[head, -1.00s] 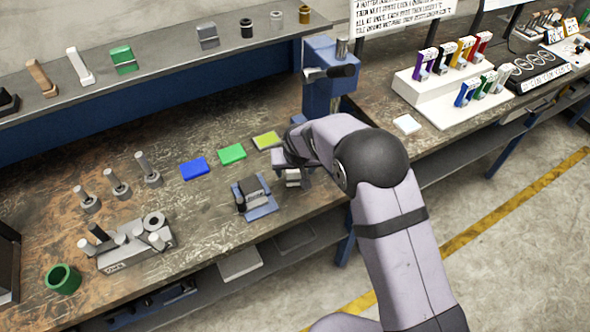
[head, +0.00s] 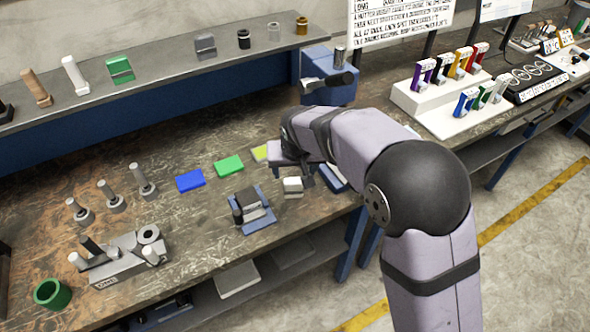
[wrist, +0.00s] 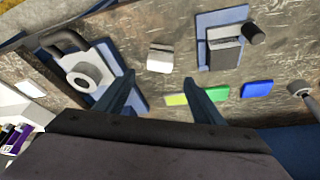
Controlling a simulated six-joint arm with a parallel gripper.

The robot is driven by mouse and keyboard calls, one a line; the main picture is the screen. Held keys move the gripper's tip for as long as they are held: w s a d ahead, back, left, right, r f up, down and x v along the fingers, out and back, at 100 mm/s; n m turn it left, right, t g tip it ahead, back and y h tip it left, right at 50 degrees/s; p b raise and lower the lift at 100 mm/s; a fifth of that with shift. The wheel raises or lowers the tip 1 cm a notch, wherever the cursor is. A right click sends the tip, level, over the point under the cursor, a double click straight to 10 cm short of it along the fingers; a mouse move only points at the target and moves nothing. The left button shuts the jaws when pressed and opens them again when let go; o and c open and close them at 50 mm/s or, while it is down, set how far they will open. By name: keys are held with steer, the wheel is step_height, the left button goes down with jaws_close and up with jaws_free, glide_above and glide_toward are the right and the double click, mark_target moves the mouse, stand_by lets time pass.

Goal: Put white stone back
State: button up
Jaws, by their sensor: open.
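A small white block (head: 293,187), which looks like the white stone, sits on the bench just right of a blue fixture (head: 262,224) holding a dark grey block. The white block also shows in the wrist view (wrist: 160,58), ahead of my gripper and lying between the lines of its two fingers. My gripper (wrist: 160,100) is open and empty, with its blue-grey fingers spread apart. In the head view my gripper (head: 308,168) hangs just behind and right of the white block, apart from it. Its fingers are partly hidden by my arm.
Blue (head: 190,181), green (head: 229,166) and yellow-green (head: 260,152) tiles lie behind the fixture. A white rack (head: 440,108) of coloured handles stands right.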

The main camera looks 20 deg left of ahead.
steer(key=shift+v, duration=0.95)
steer(key=shift+d, duration=0.1)
steer(key=s+d+f+m+g+h, duration=0.1)
steer(key=s+d, duration=0.3)
steer(key=d, duration=0.7)
steer(key=s+d+f+m+g+h, duration=0.1)
steer(key=s+d, duration=0.3)
steer(key=d, duration=0.7)
steer(key=s+d+f+m+g, duration=0.2)
steer(key=s+d, duration=0.7)
steer(key=s, duration=0.4)
steer(key=shift+s+d+f, duration=0.2)
steer(key=shift+s+f, duration=0.1)
steer(key=shift+f, duration=0.05)
